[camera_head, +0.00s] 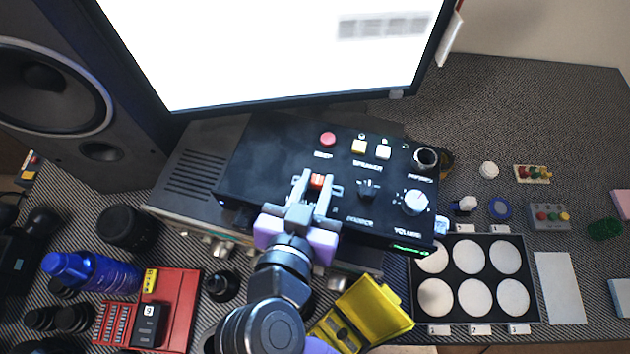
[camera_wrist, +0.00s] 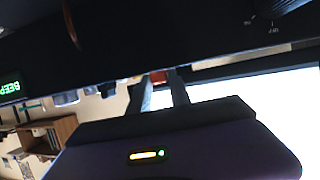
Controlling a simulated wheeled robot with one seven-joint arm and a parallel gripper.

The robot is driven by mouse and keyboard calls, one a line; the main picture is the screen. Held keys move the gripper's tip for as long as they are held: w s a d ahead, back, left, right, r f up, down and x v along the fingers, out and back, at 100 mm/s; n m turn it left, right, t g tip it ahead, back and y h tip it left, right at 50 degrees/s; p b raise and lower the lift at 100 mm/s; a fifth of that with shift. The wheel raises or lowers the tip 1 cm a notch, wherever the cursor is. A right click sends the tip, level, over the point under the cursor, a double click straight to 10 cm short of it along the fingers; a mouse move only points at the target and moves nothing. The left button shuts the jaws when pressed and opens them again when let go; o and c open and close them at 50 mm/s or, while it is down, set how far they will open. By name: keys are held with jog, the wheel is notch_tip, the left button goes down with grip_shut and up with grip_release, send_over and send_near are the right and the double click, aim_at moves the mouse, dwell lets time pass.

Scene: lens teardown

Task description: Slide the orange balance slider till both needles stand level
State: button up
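The orange balance slider (camera_head: 317,181) sits on the top panel of the black control box (camera_head: 265,165), in front of the monitor. My gripper (camera_head: 316,190) reaches it from the front, with its two grey fingers on either side of the orange cap. In the wrist view a small orange-red patch (camera_wrist: 157,76) shows between the fingertips of my gripper (camera_wrist: 160,85). I cannot tell whether the fingers touch the cap. My gripper hides the slider's slot. I make out no needles in either view.
A red button (camera_head: 328,139), two small buttons, a dark knob (camera_head: 368,188) and a white volume knob (camera_head: 415,201) stand close by on the panel. The monitor (camera_head: 290,50) rises behind. A yellow case (camera_head: 365,312) and a white-disc tray (camera_head: 470,325) lie in front and right.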

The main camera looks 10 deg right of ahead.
grip_shut()
dwell(1.1)
